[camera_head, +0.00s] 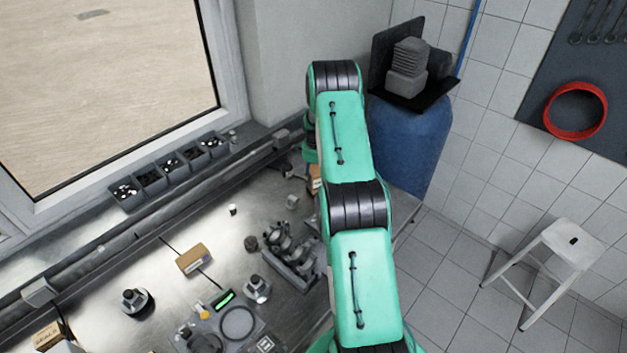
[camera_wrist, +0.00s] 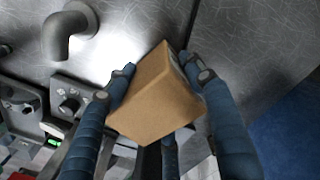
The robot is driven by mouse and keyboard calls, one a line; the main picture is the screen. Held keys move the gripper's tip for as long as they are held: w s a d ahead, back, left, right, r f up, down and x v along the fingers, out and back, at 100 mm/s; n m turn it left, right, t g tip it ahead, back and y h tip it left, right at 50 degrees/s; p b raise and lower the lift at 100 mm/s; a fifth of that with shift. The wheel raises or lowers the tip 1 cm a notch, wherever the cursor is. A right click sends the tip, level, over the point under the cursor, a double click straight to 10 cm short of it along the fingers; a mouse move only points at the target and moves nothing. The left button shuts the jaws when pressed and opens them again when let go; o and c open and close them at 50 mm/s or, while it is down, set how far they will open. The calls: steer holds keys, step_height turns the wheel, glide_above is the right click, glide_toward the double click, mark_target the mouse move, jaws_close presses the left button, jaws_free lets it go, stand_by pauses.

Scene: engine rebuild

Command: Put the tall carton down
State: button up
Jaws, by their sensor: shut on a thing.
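The tall carton (camera_wrist: 158,105) is plain brown cardboard and fills the middle of the wrist view, angled in the picture. My gripper (camera_wrist: 162,72) has its dark blue fingers closed on the carton's sides. The metal bench top (camera_wrist: 200,22) lies behind the carton; I cannot tell whether the carton touches it. In the head view my arm hides the gripper and most of this area; a small brown patch shows at the arm's left edge, perhaps the carton.
Another small carton (camera_head: 194,259) lies on the bench among engine parts (camera_head: 290,255) and tools. Several small bins (camera_head: 150,180) line the window sill. A blue barrel (camera_head: 410,140) stands beyond the bench's end. A white stool (camera_head: 570,243) stands on the floor at right.

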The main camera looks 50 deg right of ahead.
steer(key=shift+f, duration=0.8)
steer(key=shift+f, duration=0.25)
steer(key=o, duration=1.4)
steer(key=shift+r, duration=0.25)
step_height(320, 180, up, 12)
steer(key=shift+d+f+b, duration=0.1)
steer(key=shift+b, duration=0.8)
